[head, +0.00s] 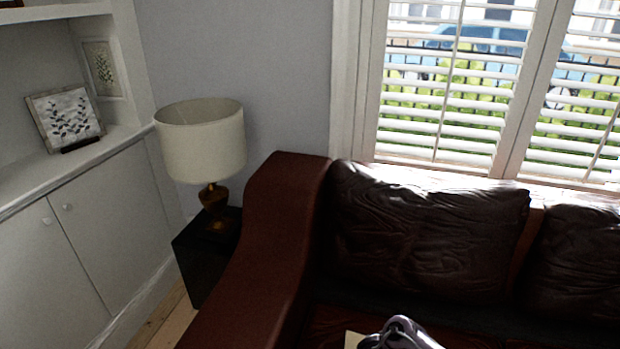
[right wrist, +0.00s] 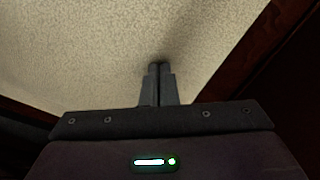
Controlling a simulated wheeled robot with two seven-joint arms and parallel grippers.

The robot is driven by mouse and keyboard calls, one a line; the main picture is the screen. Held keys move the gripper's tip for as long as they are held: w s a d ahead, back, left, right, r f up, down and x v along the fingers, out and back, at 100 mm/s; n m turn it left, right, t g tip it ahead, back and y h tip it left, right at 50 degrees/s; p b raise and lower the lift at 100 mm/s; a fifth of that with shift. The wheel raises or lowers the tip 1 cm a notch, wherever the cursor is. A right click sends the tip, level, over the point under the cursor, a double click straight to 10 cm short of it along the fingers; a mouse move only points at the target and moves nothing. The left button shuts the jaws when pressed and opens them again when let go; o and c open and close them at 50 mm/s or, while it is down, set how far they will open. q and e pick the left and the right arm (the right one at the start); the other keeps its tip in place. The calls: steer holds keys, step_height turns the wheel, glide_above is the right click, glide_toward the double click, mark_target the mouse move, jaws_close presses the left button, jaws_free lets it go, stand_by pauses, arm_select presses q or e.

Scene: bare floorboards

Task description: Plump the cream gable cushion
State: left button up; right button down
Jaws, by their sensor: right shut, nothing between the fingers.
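The cream cushion (right wrist: 130,40) fills most of the upper right wrist view, a pale, finely speckled surface. A small cream corner (head: 352,341) shows at the bottom edge of the head view, on the sofa seat; the rest is cut off or hidden there. My right gripper (right wrist: 158,70) is shut and empty. Its fingertips are at the cushion surface, with a dark shadow around them; I cannot tell how far they press in. A grey part of my arm shows at the bottom of the head view. My left gripper is not in view.
A dark red leather sofa has its armrest (head: 262,250) at centre and a back cushion (head: 425,235) on the right. A lamp (head: 205,145) stands on a dark side table (head: 190,262) left of the armrest. White cabinets (head: 90,250) line the left, shutters (head: 450,100) the back.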

steer(key=shift+f+b, duration=0.55)
steer(key=shift+f, duration=0.35)
steer(key=shift+f, duration=0.1)
